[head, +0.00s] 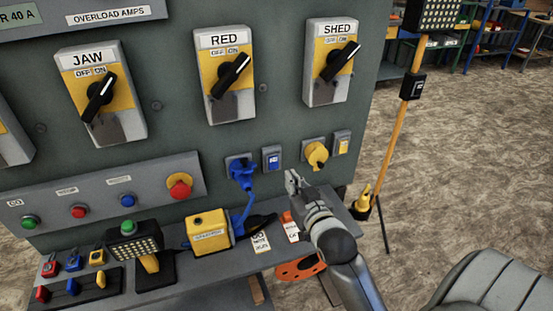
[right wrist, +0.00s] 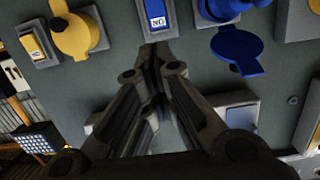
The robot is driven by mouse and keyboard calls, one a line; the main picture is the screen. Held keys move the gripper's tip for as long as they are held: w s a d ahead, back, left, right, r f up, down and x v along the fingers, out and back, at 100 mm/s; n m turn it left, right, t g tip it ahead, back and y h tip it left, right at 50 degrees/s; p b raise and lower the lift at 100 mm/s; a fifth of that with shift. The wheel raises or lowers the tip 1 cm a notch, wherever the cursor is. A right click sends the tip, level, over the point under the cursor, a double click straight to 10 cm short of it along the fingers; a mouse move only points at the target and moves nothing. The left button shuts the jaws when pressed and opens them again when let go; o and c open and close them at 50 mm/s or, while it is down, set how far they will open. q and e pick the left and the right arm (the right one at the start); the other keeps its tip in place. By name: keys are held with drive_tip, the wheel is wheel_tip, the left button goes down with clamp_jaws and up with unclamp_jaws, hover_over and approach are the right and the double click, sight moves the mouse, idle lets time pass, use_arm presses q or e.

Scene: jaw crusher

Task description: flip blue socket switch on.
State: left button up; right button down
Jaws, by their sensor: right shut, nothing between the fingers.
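The blue socket switch (head: 272,159) is a small blue rocker in a grey frame on the panel, between the blue socket (head: 240,170) and the yellow socket (head: 316,154). In the right wrist view, which is upside down, the blue switch (right wrist: 156,14) shows an inverted ON label on white. My right gripper (head: 292,181) is shut and empty, a little below and right of the switch in the head view. In the right wrist view its fingertips (right wrist: 153,52) point towards the switch; whether they touch it I cannot tell. My left gripper is not in view.
A yellow switch (head: 342,144) sits right of the yellow socket. A blue plug and cable hang at the blue socket. A shelf (head: 220,257) below holds a yellow box (head: 208,229), a lamp and tags. Three large rotary switches are above. A yellow stand (head: 396,135) is right.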

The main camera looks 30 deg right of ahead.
sight(272, 154)
drive_tip(key=p+x, duration=0.1)
drive_tip(key=x, duration=1.1)
drive_tip(key=shift+d+p, duration=0.1)
drive_tip(key=shift+p, duration=0.3)
drive_tip(key=shift+w+r+p, duration=0.2)
drive_tip(key=shift+r+p, duration=0.15)
drive_tip(key=shift+p, duration=0.55)
drive_tip(key=shift+f+g, duration=0.3)
drive_tip(key=shift+d, duration=0.1)
